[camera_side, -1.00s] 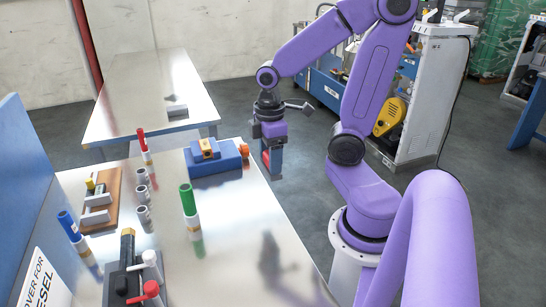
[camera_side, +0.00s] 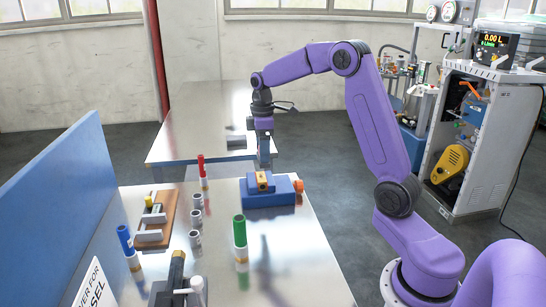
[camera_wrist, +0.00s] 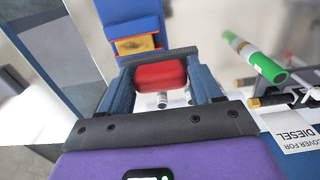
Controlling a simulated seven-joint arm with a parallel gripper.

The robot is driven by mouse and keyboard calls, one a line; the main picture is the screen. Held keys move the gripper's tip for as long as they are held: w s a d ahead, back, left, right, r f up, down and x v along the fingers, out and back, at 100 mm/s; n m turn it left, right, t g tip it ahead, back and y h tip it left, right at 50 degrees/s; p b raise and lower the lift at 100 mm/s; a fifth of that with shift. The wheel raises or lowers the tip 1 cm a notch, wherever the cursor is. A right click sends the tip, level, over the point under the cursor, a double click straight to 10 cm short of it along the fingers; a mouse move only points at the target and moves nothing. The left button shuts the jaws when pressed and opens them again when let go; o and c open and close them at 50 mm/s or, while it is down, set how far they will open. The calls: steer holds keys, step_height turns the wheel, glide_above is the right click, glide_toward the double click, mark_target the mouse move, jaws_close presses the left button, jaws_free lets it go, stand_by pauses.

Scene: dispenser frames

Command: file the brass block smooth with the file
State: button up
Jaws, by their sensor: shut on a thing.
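The brass block (camera_side: 262,181) sits in the blue vise (camera_side: 270,199) on the near metal table. In the wrist view the block (camera_wrist: 136,44) shows its brassy top between the blue vise parts (camera_wrist: 128,15). My gripper (camera_side: 264,158) is above and just behind the vise in the side view. In the wrist view my gripper (camera_wrist: 161,82) is shut on the red handle of the file (camera_wrist: 160,75). The file's dark grey ridged edge (camera_wrist: 158,55) shows just beyond the handle, close to the block in the picture. I cannot tell whether they touch.
A green-handled tool (camera_side: 240,232), a red-handled one (camera_side: 202,170) and a blue-handled one (camera_side: 125,240) stand on the table. Several grey cups (camera_side: 196,217) and a wooden board (camera_side: 157,220) are left of the vise. A blue panel (camera_side: 60,190) borders the left.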

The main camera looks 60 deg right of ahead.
steer(key=shift+w+d+f, duration=0.25)
steer(key=shift+w+d, duration=0.15)
steer(key=shift+w, duration=0.15)
steer(key=shift+s+f, duration=0.1)
steer(key=shift+f, duration=3.6)
steer(key=shift+w+d+f, duration=0.15)
steer(key=shift+w+d, duration=0.5)
steer(key=shift+w, duration=0.05)
steer(key=shift+w+d+f, duration=0.1)
steer(key=shift+w+d, duration=0.55)
steer(key=shift+w, duration=0.05)
steer(key=shift+c, duration=0.4)
steer(key=shift+w+d, duration=1.15)
steer(key=shift+d, duration=0.05)
steer(key=shift+s+a, duration=2.55)
steer(key=shift+a, duration=0.05)
step_height(320, 180, up, 8)
steer(key=shift+w+d+f, duration=0.1)
steer(key=shift+f, duration=0.05)
steer(key=shift+r, duration=0.3)
